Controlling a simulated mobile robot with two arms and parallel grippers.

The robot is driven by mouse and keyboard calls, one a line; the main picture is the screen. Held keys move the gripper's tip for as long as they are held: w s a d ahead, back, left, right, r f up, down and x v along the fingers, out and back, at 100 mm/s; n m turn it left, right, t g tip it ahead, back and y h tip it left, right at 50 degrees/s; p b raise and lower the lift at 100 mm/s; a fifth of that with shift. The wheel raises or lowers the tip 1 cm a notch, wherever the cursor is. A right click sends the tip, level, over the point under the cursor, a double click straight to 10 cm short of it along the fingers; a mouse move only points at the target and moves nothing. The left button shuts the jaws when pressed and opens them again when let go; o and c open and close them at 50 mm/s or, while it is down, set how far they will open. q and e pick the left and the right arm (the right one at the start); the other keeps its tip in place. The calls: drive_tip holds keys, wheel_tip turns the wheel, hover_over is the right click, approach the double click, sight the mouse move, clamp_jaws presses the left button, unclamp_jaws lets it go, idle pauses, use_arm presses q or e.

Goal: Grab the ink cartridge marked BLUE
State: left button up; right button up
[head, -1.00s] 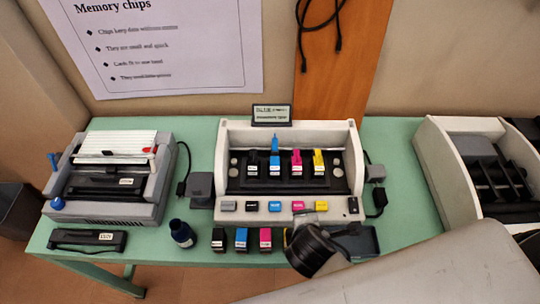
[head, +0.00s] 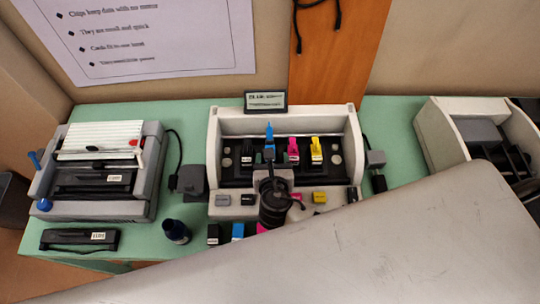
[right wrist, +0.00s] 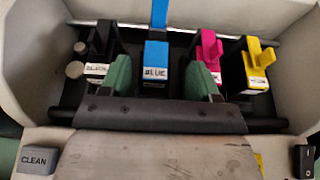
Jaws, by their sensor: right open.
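The blue ink cartridge (head: 269,143) stands in the printer's dark carriage, its tall blue tab raised. In the right wrist view the cartridge (right wrist: 156,70) carries a label reading BLUE. My right gripper (right wrist: 160,82) is open, with one green finger on each side in the picture and the blue cartridge between and beyond them. I cannot tell whether the fingers reach alongside it. In the head view my right wrist (head: 273,200) is over the printer's front panel and hides part of the carriage. My left gripper is not in view.
A black cartridge (right wrist: 102,42) stands left of the blue one; magenta (right wrist: 208,52) and yellow (right wrist: 252,66) stand right. The white printer housing (head: 214,150) walls both sides. Loose cartridges (head: 238,230) and an ink bottle (head: 176,232) sit in front. My arm covers the lower right.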

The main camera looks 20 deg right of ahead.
drive_tip(key=shift+w+f, duration=0.1)
drive_tip(key=shift+w, duration=0.3)
drive_tip(key=shift+f+p+x, duration=0.2)
drive_tip(key=shift+p+x, duration=0.25)
drive_tip(key=shift+x, duration=1.75)
drive_tip(key=shift+s+a, duration=0.1)
drive_tip(key=shift+a, duration=0.05)
drive_tip(key=c, duration=0.4)
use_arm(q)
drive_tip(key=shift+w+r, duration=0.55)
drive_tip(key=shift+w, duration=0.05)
use_arm(e)
drive_tip(key=c, duration=0.6)
drive_tip(key=shift+r, duration=0.1)
